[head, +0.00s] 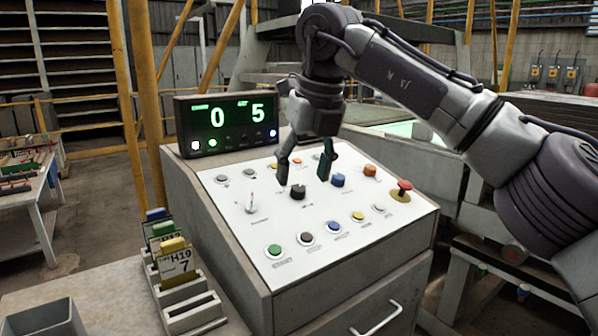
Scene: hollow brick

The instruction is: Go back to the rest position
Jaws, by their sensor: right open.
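My right gripper (305,172) hangs over the white control panel (290,225), its arm coming in from the right. Its two fingers are spread apart with nothing between them. The fingertips are close above a black knob (298,192) and a blue button (338,180); I cannot tell whether they touch. A display box (228,122) behind the panel reads "0" and "5" in green. My left gripper is not in view.
A red mushroom button (404,186) stands up at the panel's right. A card rack (185,305) with coloured cards (176,262) and a grey bin (44,319) sit at the lower left. Yellow posts (146,100) rise behind. A side table (28,187) stands far left.

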